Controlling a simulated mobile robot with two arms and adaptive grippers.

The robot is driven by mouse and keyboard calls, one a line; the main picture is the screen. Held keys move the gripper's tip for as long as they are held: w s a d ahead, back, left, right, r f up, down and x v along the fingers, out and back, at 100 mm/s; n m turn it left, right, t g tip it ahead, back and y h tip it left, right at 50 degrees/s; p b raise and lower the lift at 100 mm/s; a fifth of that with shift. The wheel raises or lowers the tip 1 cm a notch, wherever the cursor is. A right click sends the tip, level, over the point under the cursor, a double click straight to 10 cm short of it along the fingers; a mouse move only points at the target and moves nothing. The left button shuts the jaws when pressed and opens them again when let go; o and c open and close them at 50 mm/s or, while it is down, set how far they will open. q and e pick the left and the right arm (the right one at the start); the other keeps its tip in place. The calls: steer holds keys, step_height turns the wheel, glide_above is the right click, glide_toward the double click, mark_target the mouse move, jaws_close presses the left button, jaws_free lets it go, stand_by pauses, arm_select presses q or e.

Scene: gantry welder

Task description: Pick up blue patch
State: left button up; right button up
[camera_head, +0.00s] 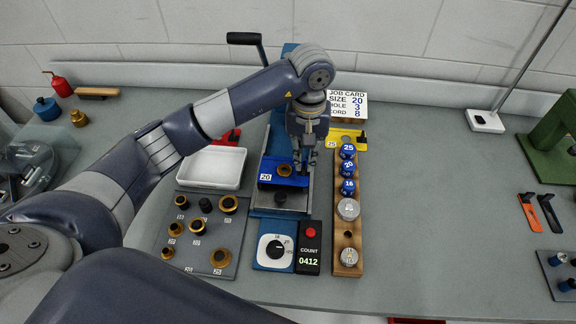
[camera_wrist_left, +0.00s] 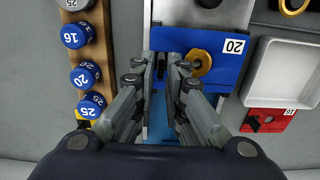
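The blue patch (camera_head: 268,180) is a flat blue plate marked 20 with a brass ring on it. It lies across the metal bed of the blue fixture in the middle of the table. It also shows in the left wrist view (camera_wrist_left: 226,67). My left gripper (camera_head: 304,172) points down at the patch's right end in the head view. In the left wrist view its fingers (camera_wrist_left: 160,62) stand close together with a narrow gap over the patch's left end. Whether they grip a part of it is hidden. My right gripper is not in view.
A wooden rack (camera_head: 347,225) with blue and silver knobs stands close on the right. A white tray (camera_head: 213,168) and a board of brass rings (camera_head: 203,238) are on the left. A yellow plate (camera_head: 349,138) and a job card (camera_head: 346,103) lie behind.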

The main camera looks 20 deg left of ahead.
mark_target(304, 164)
arm_select(q)
steer(key=shift+f+p, duration=0.35)
steer(key=shift+f, duration=1.15)
jaws_close()
